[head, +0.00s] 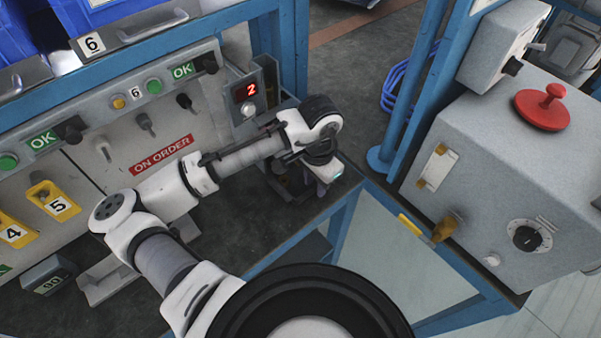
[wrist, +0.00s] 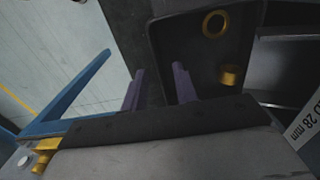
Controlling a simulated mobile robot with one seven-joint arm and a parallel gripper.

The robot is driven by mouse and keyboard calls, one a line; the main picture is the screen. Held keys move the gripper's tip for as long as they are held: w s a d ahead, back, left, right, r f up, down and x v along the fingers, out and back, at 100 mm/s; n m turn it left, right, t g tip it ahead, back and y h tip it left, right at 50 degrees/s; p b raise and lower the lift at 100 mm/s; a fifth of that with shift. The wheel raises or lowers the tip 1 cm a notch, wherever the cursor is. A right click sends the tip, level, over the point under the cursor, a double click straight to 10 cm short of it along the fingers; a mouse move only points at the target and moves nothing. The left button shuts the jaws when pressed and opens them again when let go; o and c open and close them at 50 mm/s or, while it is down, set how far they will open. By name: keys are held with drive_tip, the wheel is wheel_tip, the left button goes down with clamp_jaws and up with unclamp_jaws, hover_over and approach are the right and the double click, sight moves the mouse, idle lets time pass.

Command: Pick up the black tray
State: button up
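The black tray (wrist: 196,48) is at the top middle of the wrist view, with a brass ring (wrist: 215,24) and another small brass piece (wrist: 229,75) in it. My gripper (wrist: 158,88) has two purple fingers standing apart. One finger is outside the tray's left wall and the other is inside it, so they straddle that wall. I see no clear contact with it. In the head view my gripper (head: 320,188) points down at the bench's right corner. My wrist and gripper hide most of the tray there.
A grey unit with a red "2" display (head: 246,92) stands just behind my gripper. A blue bench edge (head: 342,196) runs close in front. A grey control box with a red button (head: 541,106) is at the right.

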drive_tip(key=shift+f, duration=0.65)
clamp_jaws()
drive_tip(key=shift+w+r+p, duration=0.1)
drive_tip(key=shift+r+p, duration=0.15)
drive_tip(key=shift+p, duration=0.1)
